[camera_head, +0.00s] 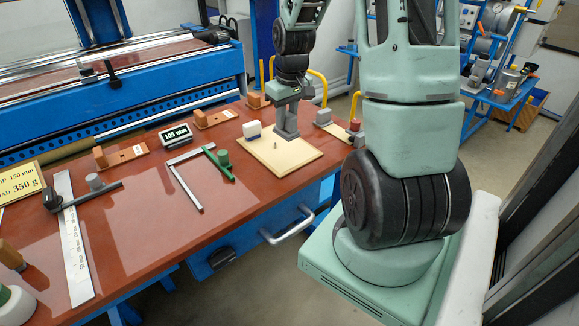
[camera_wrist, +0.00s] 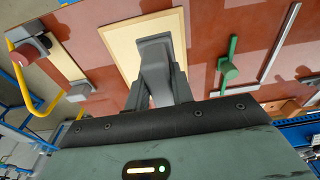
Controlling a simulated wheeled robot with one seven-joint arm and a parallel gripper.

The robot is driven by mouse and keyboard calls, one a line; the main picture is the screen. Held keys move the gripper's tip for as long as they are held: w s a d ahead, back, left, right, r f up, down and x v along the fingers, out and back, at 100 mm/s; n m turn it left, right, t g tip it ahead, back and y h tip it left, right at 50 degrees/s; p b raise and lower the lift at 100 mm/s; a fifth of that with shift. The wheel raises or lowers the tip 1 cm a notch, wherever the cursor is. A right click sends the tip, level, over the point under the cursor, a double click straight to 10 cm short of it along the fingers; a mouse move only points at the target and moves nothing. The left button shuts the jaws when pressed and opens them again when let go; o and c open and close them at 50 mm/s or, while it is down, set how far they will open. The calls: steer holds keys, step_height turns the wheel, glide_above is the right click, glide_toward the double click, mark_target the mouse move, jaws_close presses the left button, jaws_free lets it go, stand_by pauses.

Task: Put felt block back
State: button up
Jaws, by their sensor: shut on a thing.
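My gripper (camera_head: 287,128) points down over the pale wooden board (camera_head: 307,155) at the back right of the red bench. It is shut on a small grey piece at its fingertips, which I take for the felt block; its outline merges with the grey fingers. In the wrist view, the gripper (camera_wrist: 155,62) shows with its fingers together over the board (camera_wrist: 118,40). I cannot tell whether the grey piece touches the board. A short peg (camera_head: 275,145) stands on the board. A white block with a blue part (camera_head: 252,130) is at the board's left back corner, apart from my gripper.
A green-handled tool (camera_head: 220,162) and a steel square (camera_head: 183,177) lie left of the board. Wooden blocks on small plates (camera_head: 121,155) and a digital display (camera_head: 176,134) stand behind them. Yellow hoops (camera_head: 318,85) rise at the far end. The bench's front middle is clear.

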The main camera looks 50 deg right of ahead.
mark_target(289, 133)
steer(key=f, duration=0.2)
steer(key=f+p, duration=0.1)
steer(key=f, duration=0.2)
steer(key=shift+s+d+f, duration=0.1)
steer(key=shift+s, duration=0.1)
steer(key=shift+f+p, duration=0.35)
steer(key=shift+f, duration=2)
steer(key=shift+f, duration=0.2)
steer(key=o, duration=1)
steer(key=shift+c, duration=0.2)
steer(key=shift+r, duration=0.1)
